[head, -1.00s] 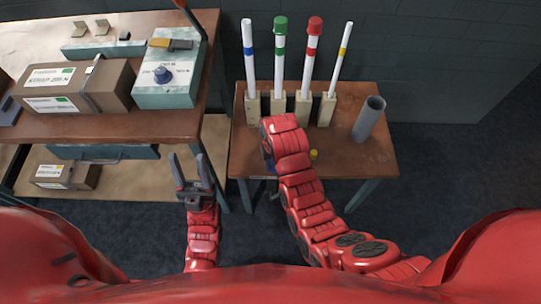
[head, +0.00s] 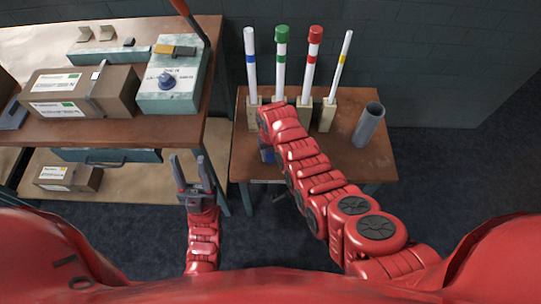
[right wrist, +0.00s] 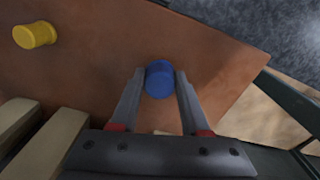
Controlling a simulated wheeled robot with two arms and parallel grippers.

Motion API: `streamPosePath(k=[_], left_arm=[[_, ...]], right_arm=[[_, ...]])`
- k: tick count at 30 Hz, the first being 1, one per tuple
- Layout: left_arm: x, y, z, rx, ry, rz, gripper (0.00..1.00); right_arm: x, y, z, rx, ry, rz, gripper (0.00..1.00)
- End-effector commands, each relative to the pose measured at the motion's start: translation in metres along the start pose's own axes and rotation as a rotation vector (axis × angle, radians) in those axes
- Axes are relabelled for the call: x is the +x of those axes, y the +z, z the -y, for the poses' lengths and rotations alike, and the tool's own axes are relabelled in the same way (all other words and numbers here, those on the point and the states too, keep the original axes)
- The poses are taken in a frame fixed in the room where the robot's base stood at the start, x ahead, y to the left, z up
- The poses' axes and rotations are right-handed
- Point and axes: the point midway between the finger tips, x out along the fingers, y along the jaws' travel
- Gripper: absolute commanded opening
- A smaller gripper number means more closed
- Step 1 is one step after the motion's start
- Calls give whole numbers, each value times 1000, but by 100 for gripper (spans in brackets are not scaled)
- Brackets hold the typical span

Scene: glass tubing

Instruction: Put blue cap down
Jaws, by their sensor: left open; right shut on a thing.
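The blue cap (right wrist: 159,79) sits between the fingertips of my right gripper (right wrist: 160,88), which is shut on it. The cap and gripper are above the small brown table (right wrist: 215,65); the gap between cap and table top is hard to judge. In the head view a bit of the blue cap (head: 268,156) shows at the left front of that table (head: 345,150), and my right arm hides most of the gripper.
Several banded glass tubes stand in blocks at the table's back; the blue-banded tube (head: 251,65) has no cap. A grey cylinder (head: 368,125) stands at the right. A yellow cap (right wrist: 35,35) sits on the table. A larger workbench (head: 190,128) with boxes is at the left.

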Motion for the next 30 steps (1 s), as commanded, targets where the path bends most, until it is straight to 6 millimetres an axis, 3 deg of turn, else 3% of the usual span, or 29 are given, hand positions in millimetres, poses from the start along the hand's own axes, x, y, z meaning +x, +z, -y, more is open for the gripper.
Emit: streamPosePath(k=[6,18,19,24,30], left_arm=[[0,0,0,0,0,0,50],[-4,1,0,0,0,0,50],[-3,0,0,0,0,0,50],[-2,0,0,0,0,0,50],[-2,0,0,0,0,0,50]], right_arm=[[12,1,0,-1,1,3,0],[17,0,0,0,0,0,0],[16,0,0,0,0,0,49],[15,0,0,0,0,0,76],[15,0,0,0,0,0,76]])
